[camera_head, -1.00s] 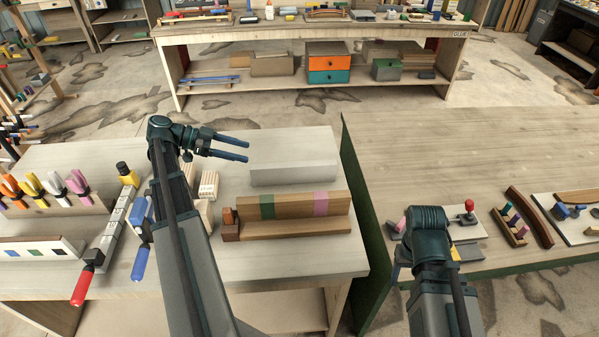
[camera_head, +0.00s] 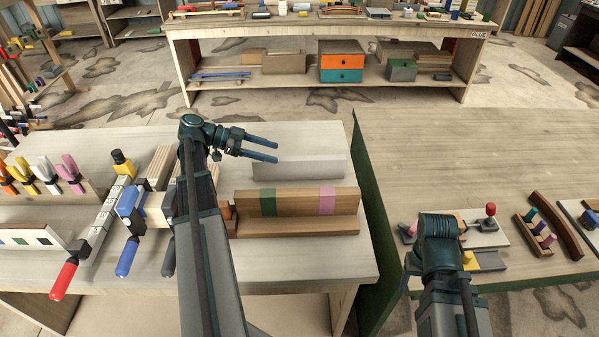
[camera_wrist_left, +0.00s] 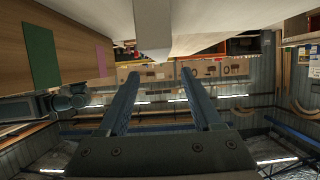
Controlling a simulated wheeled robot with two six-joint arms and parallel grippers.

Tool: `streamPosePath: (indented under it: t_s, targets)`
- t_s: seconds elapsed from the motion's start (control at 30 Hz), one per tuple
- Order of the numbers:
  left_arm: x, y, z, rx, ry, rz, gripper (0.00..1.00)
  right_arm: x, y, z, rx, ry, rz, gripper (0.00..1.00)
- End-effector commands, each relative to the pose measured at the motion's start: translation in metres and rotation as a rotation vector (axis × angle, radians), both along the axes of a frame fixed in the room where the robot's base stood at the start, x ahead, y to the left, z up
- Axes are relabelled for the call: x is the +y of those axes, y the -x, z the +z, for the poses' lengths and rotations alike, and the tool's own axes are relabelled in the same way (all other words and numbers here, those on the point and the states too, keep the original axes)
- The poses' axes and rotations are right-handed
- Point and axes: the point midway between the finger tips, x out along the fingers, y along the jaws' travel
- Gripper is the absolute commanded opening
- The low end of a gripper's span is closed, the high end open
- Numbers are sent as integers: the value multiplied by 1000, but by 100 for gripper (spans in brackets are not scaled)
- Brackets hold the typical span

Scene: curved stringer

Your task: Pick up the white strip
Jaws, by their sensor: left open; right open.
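I cannot pick out one white strip for certain. A bundle of pale strips (camera_head: 156,168) stands on the left bench, partly hidden by my left arm. A long white-grey block (camera_head: 305,166) lies at the back of that bench and shows at the top of the left wrist view (camera_wrist_left: 205,22). My left gripper (camera_head: 277,151) is open and level, its fingers overlapping the block's left part in the head view. In the left wrist view (camera_wrist_left: 160,73) nothing is between the fingers. My right gripper (camera_head: 410,268) is over the right bench, its fingers mostly hidden by its wrist.
A wooden fixture (camera_head: 290,203) with green and pink marks stands in front of the block. A clamp with a red handle (camera_head: 63,279), a blue-handled clamp (camera_head: 127,256) and coloured spring clamps (camera_head: 45,175) stand left. The right bench (camera_head: 440,155) is clear at the back.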

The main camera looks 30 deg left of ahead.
Motion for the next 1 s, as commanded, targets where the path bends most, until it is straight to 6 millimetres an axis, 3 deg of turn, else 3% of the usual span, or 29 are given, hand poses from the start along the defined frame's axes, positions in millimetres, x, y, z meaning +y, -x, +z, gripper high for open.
streamPosePath:
  t_s: [0.13,0.53,0.87,1.0]
  targets:
    - [-17,-10,-10,0,0,-1,66,0,0,-10,0,0,0,59]
    - [-27,-16,-14,0,1,-1,66,0,0,-14,0,0,0,59]
    - [-60,-37,-32,-1,1,-2,66,0,0,-32,0,0,0,59]
    - [-64,-41,-32,-1,1,1,66,0,0,-32,0,0,0,59]
